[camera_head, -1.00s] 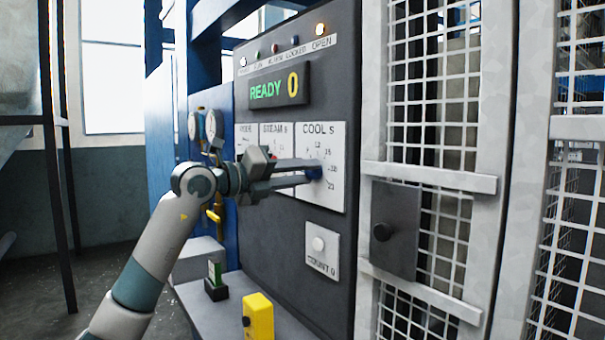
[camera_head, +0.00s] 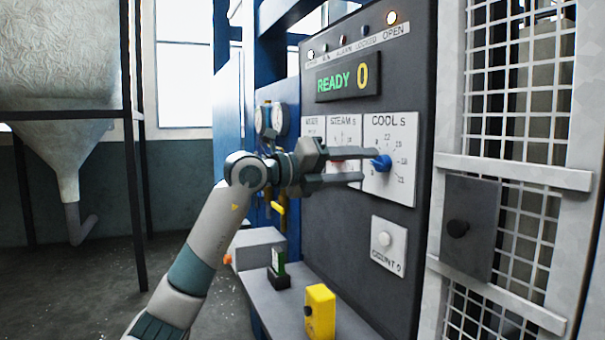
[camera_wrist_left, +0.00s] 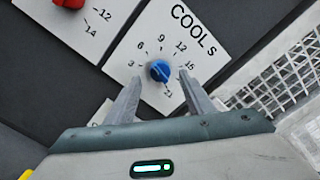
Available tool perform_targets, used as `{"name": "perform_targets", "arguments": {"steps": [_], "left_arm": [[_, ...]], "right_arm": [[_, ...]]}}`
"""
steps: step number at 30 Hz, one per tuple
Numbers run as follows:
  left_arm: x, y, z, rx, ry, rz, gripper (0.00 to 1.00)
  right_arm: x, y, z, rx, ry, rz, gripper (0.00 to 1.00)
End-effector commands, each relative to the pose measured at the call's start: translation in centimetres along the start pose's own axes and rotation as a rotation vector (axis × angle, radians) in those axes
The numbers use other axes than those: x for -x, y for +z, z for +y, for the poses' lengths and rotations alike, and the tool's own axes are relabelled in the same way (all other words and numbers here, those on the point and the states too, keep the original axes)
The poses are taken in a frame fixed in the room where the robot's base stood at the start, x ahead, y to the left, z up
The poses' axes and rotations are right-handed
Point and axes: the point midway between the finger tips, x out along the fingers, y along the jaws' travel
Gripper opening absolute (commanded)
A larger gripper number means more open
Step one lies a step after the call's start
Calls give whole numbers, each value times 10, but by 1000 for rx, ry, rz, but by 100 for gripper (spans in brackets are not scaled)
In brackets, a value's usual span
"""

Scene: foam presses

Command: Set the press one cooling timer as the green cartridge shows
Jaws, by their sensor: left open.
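The blue cooling knob (camera_head: 381,162) sits on the white COOL s dial plate (camera_head: 402,133) of the dark press panel. In the left wrist view, the knob (camera_wrist_left: 159,71) has numbers around it from 3 to 21. A light mark on its lower right side appears to face 21. My left gripper (camera_head: 369,166) is open and empty, its fingers pointing at the knob. In the left wrist view, the fingertips (camera_wrist_left: 160,82) lie either side of the knob, apart from it. The green cartridge (camera_head: 279,262) stands upright in a black holder on the ledge; its markings are too small to read.
The panel display (camera_head: 347,81) reads READY 0. A STEAM s plate (camera_head: 344,126) with a red knob adjoins the cooling dial. A COUNT plate (camera_head: 388,247) with a white button is below. A yellow box (camera_head: 320,312) stands on the ledge. A mesh guard (camera_head: 510,130) is at right.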

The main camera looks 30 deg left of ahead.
Motion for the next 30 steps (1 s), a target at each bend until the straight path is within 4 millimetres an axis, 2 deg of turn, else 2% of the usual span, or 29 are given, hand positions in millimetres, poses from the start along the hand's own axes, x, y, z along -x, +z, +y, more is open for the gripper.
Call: {"name": "perform_targets", "arguments": {"steps": [12,18,24,30], "left_arm": [[85,-1,2,-2,2,-2,48],[118,-1,2,-1,2,-2,48],[135,0,1,0,1,-1,48],[138,0,0,0,0,-1,48]], "right_arm": [[-3,25,13,-13,12,-137,31],[5,22,14,-15,13,-162,31],[12,13,13,-15,12,-161,31],[14,11,13,-15,12,-160,31]]}}
